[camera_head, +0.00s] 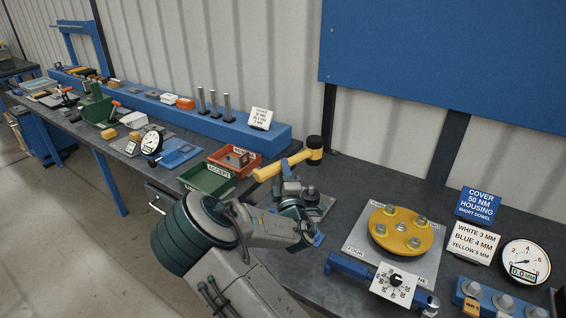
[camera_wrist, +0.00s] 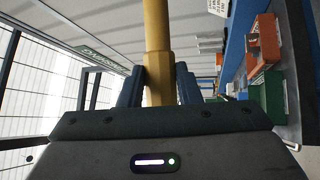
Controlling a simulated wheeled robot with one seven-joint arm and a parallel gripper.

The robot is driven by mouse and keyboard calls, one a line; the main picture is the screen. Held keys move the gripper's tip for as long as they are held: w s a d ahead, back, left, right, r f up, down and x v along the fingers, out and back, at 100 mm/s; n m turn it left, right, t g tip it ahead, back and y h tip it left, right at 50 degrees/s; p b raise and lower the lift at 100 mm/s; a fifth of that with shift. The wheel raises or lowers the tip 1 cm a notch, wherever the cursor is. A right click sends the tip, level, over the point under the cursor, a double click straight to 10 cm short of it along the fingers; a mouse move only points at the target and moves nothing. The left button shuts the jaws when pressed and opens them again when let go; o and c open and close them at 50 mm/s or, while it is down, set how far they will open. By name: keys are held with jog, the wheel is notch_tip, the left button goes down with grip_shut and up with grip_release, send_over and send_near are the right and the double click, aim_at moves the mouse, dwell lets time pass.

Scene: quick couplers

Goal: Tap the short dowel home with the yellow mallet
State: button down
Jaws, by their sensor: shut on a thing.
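The yellow mallet (camera_head: 274,170) is held up in my gripper (camera_head: 287,172), above the bench; its yellow and black head (camera_head: 315,150) is at the right end. In the wrist view the yellow handle (camera_wrist: 158,60) passes between the two dark fingers (camera_wrist: 158,88), which are shut on it. The mallet head is not clear in that view. A round yellow cover (camera_head: 405,246) with several grey bolt heads lies on a grey plate (camera_head: 363,240) to the right of my gripper. I cannot pick out the short dowel; a blue sign (camera_head: 478,205) names it.
A red tray (camera_head: 250,172) and a green tray (camera_head: 190,178) stand left of my gripper. A dark-topped fixture (camera_head: 325,205) is beside my wrist.

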jog(key=shift+s+r, duration=0.15)
jog(key=shift+b, duration=0.35)
notch_tip(320, 180, down, 6)
jog(key=b, duration=0.7)
jog(key=shift+b, duration=0.35)
